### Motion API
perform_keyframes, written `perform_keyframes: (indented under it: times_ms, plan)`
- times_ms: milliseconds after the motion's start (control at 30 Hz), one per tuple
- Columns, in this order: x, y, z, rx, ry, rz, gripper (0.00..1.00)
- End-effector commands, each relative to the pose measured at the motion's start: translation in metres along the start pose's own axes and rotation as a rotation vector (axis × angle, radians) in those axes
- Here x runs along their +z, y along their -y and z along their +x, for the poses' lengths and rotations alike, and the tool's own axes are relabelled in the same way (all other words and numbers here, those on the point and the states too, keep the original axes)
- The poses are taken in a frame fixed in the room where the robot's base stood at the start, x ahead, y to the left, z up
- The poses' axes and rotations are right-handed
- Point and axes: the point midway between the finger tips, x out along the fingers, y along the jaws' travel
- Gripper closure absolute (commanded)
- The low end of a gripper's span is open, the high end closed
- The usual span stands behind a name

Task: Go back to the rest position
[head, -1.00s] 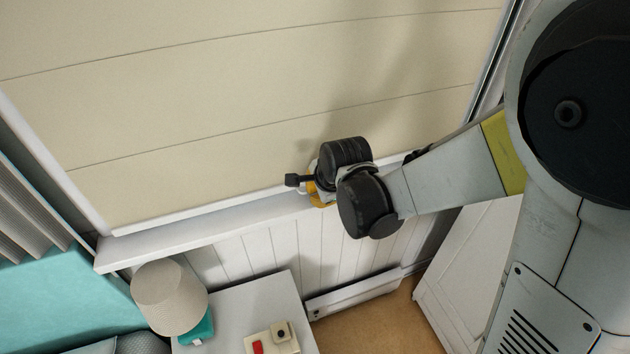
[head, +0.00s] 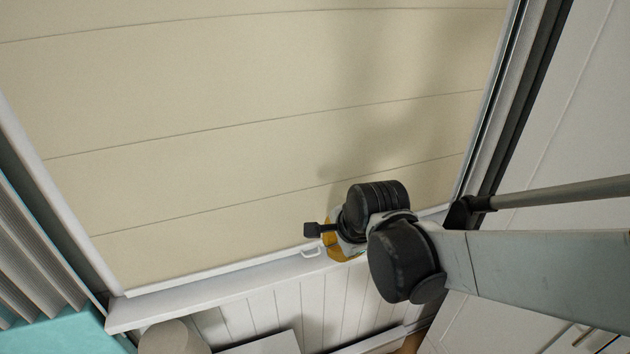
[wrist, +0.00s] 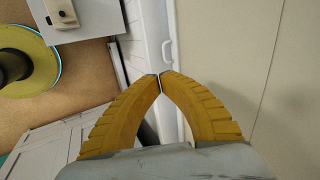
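My gripper shows in the wrist view (wrist: 160,82) with its two yellow ribbed fingers meeting at the tips. It is shut, with nothing seen between the tips. In the head view my wrist hangs in front of the lower part of the cream blind (head: 250,120), just above the white sill (head: 200,297). The fingers are mostly hidden there behind the wrist. A small white handle (head: 311,252) sits at the blind's bottom edge, left of my gripper. The handle also shows in the wrist view (wrist: 167,52), beyond the fingertips and apart from them.
A beige lampshade (head: 172,338) and a white table top (head: 262,345) stand below the sill. A grey curtain (head: 40,262) hangs at the left. White cabinet fronts (head: 560,110) are at the right. The wrist view shows a round yellow object (wrist: 38,50) on the left.

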Motion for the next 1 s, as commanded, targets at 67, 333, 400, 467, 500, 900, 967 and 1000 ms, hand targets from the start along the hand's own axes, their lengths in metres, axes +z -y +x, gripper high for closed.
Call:
perform_keyframes:
  times_ms: [67, 333, 400, 467, 500, 900, 967, 1000]
  plan:
    - [-0.001, -0.002, -0.001, -0.001, -0.002, -0.013, 1.00]
    - [-0.030, -0.057, -0.024, -0.013, -0.075, -0.433, 1.00]
    - [-0.039, -0.080, -0.031, -0.008, -0.106, -0.604, 1.00]
    - [-0.046, -0.099, -0.036, 0.002, -0.132, -0.747, 1.00]
    - [-0.049, -0.112, -0.038, 0.010, -0.147, -0.837, 1.00]
    - [-0.061, -0.167, -0.048, 0.070, -0.216, -1.272, 1.00]
    - [-0.061, -0.167, -0.049, 0.071, -0.217, -1.275, 1.00]
    - [-0.061, -0.167, -0.049, 0.070, -0.216, -1.274, 1.00]
